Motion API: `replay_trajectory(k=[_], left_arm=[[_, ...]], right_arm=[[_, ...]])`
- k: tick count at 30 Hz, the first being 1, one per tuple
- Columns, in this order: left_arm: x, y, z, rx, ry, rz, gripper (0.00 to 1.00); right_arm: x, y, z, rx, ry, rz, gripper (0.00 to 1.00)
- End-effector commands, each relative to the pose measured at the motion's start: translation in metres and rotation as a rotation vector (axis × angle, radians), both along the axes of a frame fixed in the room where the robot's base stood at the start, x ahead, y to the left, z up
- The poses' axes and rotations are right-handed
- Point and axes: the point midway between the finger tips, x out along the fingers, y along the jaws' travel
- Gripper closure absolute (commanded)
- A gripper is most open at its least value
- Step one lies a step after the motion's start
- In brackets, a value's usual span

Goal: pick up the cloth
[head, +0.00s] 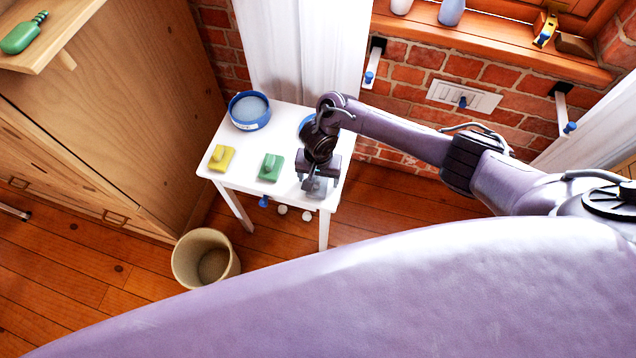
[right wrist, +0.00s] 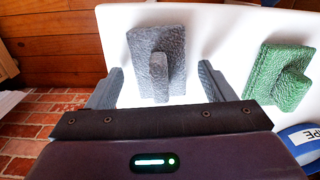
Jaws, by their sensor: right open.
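A grey, rough-textured cloth with a raised ridge (right wrist: 157,62) lies on the white table, between and just beyond the fingers in the right wrist view. In the head view the grey cloth (head: 318,188) is mostly hidden under my right gripper (head: 317,182). That gripper is open, its two fingers (right wrist: 160,78) apart on either side of the ridge, with nothing held. A green cloth-like piece (head: 271,167) of the same shape lies beside it, and a yellow one (head: 221,158) farther left. My left gripper is not in view.
The small white table (head: 240,184) also bears a blue round dish (head: 250,111) at its back left. A beige bin (head: 205,258) stands on the floor at front left. A wooden cabinet (head: 120,110) is to the left; a brick wall (head: 410,75) is behind.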

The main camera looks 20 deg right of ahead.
Motion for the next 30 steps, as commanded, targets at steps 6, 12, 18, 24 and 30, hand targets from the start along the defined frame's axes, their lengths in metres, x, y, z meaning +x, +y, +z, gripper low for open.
replay_trajectory(k=[6, 12, 18, 24, 30], left_arm=[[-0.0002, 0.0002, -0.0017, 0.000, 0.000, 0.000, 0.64], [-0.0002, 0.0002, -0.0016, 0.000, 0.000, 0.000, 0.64], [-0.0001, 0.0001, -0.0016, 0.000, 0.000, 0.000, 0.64], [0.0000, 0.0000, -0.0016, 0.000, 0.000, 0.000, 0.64], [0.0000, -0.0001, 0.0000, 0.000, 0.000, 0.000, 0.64]], right_arm=[[0.0006, 0.0002, -0.0065, 0.000, -0.002, 0.000, 0.25], [0.0003, 0.0003, -0.0064, 0.000, -0.001, 0.000, 0.38], [0.0002, 0.0003, -0.0064, 0.000, -0.001, 0.000, 0.64], [0.0002, 0.0004, -0.0063, 0.001, -0.002, 0.000, 0.73], [0.0003, 0.0005, -0.0026, 0.001, -0.002, 0.000, 0.73]])
